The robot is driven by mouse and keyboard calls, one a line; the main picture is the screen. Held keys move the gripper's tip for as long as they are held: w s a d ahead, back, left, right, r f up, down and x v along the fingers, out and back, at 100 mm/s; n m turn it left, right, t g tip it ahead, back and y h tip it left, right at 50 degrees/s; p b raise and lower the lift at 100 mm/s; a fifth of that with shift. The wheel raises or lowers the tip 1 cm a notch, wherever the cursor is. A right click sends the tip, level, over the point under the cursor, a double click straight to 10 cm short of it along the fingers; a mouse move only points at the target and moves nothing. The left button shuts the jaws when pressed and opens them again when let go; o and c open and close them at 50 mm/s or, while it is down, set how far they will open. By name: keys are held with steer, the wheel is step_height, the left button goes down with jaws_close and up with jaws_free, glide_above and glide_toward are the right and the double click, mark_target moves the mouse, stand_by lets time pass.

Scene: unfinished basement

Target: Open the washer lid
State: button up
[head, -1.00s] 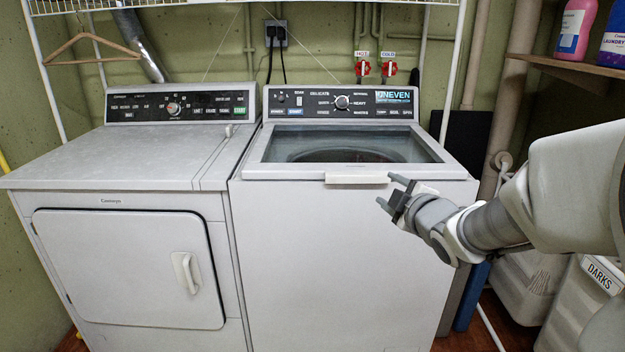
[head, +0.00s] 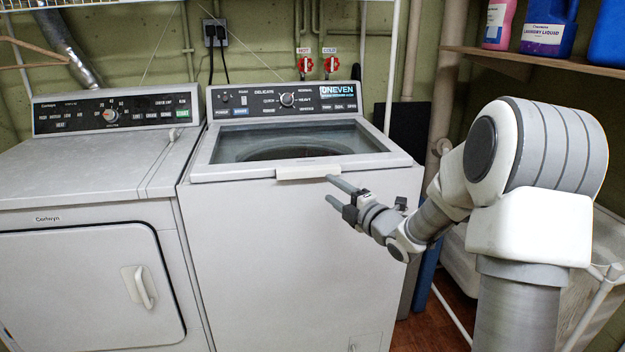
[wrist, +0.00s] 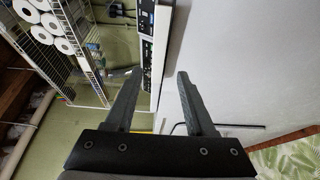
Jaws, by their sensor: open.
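The white top-loading washer (head: 290,250) stands in the middle of the head view. Its lid (head: 235,147) is shut, with a dark glass window in a pale frame. A pale handle lip (head: 307,172) sits at the lid's front edge. My gripper (head: 331,190) is open and empty, in front of the washer just right of and slightly below the handle. The fingers point left; I cannot tell whether one touches the handle. In the wrist view, the open fingers (wrist: 158,80) show with nothing between them, beside a large pale washer surface (wrist: 235,60).
A white dryer (head: 70,270) stands close at the washer's left. A wooden shelf (head: 540,62) with detergent bottles (head: 549,28) is at the upper right. Red taps (head: 304,65) are on the wall behind. A wire rack (wrist: 75,60) shows in the wrist view.

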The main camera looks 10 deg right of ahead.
mark_target(310, 177)
steer(key=b+x, duration=0.1)
steer(key=x, duration=0.8)
steer(key=shift+w+a, duration=0.1)
steer(key=shift+w, duration=0.15)
jaws_close()
steer(key=shift+s+f, duration=0.1)
steer(key=shift+f, duration=0.2)
stand_by(0.7)
